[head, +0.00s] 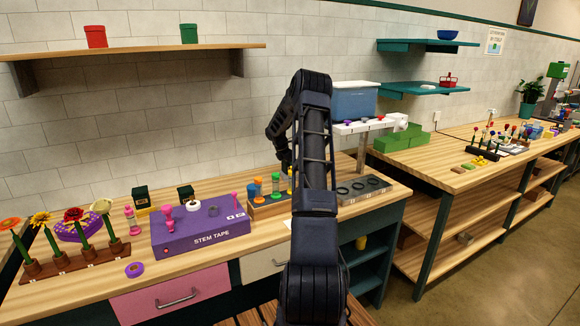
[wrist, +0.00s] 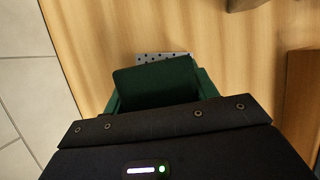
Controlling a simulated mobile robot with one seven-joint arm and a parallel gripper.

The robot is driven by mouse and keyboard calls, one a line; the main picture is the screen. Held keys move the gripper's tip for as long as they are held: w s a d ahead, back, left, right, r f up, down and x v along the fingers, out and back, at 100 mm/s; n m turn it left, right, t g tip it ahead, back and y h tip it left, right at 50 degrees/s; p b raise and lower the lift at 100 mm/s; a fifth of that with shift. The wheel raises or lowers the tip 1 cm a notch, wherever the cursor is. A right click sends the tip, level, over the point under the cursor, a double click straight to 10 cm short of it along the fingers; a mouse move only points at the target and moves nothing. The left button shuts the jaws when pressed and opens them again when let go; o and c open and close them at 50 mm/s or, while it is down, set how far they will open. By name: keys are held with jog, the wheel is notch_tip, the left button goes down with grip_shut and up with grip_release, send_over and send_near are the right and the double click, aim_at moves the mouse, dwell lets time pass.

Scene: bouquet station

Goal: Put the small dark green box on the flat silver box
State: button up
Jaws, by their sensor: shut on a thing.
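A small dark green box (wrist: 155,84) is in my gripper (wrist: 158,92) in the wrist view, with a dark green finger at either side of it. A pale grey, black-dotted edge (wrist: 163,56) shows just beyond the held box, over the wooden bench; it may be the flat silver box, mostly hidden by the held box. Whether the two touch, I cannot tell. In the head view my dark arm reaches over the bench toward the wall, and my gripper and the held box are too hidden there to make out.
A purple stem tape box (head: 200,232) stands left of my arm, next to a wooden rack (head: 268,208) of coloured bottles. A grey tray with round holes (head: 363,188) lies to the right. A blue bin (head: 354,102) stands on a raised shelf behind. The tiled wall is close.

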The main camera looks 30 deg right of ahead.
jog(key=o, duration=1)
jog(key=shift+f, duration=0.1)
jog(key=v, duration=1.1)
jog(key=s+a+r+m+t, duration=0.1)
jog(key=s+a+r+m, duration=0.3)
jog(key=s+a+r, duration=0.65)
jog(key=s+a+r+m+t+y, duration=0.1)
jog(key=s+a+r+m, duration=0.1)
jog(key=s+a+r, duration=0.4)
jog(key=s+a+r+m, duration=0.3)
jog(key=s+a, duration=0.1)
jog(key=s, duration=0.4)
jog(key=s+a+f+m+t+y, duration=0.1)
jog(key=s+a+m, duration=0.2)
jog(key=s, duration=0.6)
jog(key=s+a+f+m+y, duration=0.1)
jog(key=s+a+f+m, duration=0.1)
jog(key=s, duration=0.8)
jog(key=s+a+f+m+t+y, duration=0.1)
jog(key=s+a+m, duration=0.3)
jog(key=s, duration=0.5)
jog(key=shift+s+a+f+t+y, duration=0.25)
jog(key=shift+s+a+t+y, duration=0.05)
jog(key=shift+a, duration=0.2)
